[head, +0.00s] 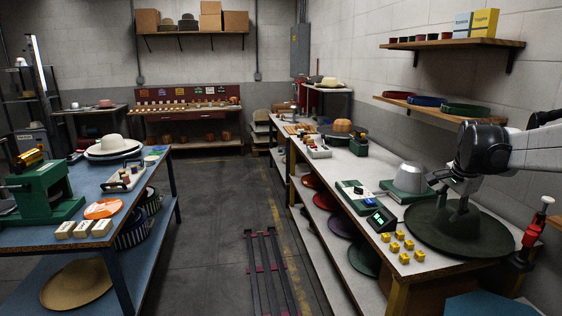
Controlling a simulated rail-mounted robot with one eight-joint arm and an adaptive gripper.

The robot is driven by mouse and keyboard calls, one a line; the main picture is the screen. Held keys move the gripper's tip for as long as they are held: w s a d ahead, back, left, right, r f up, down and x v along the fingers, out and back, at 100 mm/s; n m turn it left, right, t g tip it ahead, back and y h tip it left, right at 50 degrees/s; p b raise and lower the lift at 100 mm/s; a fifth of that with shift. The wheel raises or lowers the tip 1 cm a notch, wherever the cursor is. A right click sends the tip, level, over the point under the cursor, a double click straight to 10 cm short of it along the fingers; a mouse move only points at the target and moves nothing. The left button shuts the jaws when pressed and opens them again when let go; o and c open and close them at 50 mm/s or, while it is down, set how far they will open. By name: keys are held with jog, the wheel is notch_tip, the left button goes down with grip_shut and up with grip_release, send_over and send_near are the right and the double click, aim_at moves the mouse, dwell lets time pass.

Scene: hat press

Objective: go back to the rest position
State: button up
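My gripper (455,190) is at the right, pointing down over a wide dark green felt hat (480,236) on the right workbench. The hat's broad brim lies on the bench near its front end. The gripper's fingers are close to or at the raised middle of the hat. They blend with the dark felt, so I cannot tell whether they are apart, shut or touching it. My arm reaches in from the right edge of the view. Nothing in view marks a rest position.
Several yellow cubes (404,245), a device with a lit display (381,220) and a grey domed block (410,178) stand left of the hat. A red-handled clamp (534,230) stands at its right. Wall shelves (450,44) hang above. The middle floor has rails (270,262).

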jog(key=s+a+r+n+t, duration=0.15)
jog(key=s+a+n, duration=0.25)
jog(key=s+a, duration=0.4)
jog(key=s+a+r+n, duration=0.2)
jog(key=s+a+n, duration=0.3)
jog(key=a, duration=0.6)
jog(key=s+a+f+n+t, duration=0.1)
jog(key=s+a+f+n, duration=0.2)
jog(key=s+a, duration=0.2)
jog(key=s+a+f+n+t+y, duration=0.1)
jog(key=s+a+f+n, duration=0.2)
jog(key=s, duration=0.8)
jog(key=shift+s+a+f, duration=0.4)
jog(key=shift+a+f, duration=0.4)
jog(key=shift+a, duration=0.35)
